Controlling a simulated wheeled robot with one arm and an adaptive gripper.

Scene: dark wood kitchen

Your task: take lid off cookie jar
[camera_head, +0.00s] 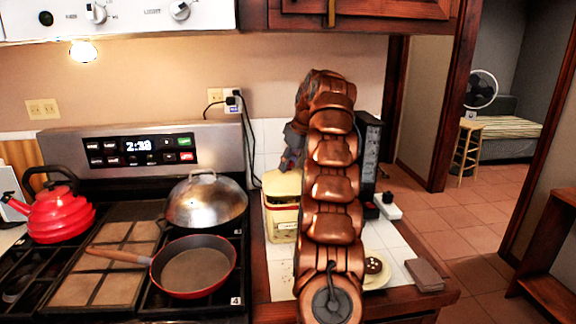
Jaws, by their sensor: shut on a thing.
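The cookie jar (281,226) is a pale yellow, boxy jar with a label on its front. It stands on the white tiled counter right of the stove, partly hidden behind my copper arm. Its yellow lid (280,184) is at the jar's top; I cannot tell whether there is a gap between them. My gripper (291,161) reaches down to the lid from above and is shut on it. The fingertips are largely hidden by the arm and the lid.
A plate with a chocolate-topped cookie (374,265) and a brown block (424,275) sit to the right. A dark appliance (369,150) stands behind my arm. The stove at left holds a red pan (195,268), a domed wok (206,203) and a red kettle (60,212).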

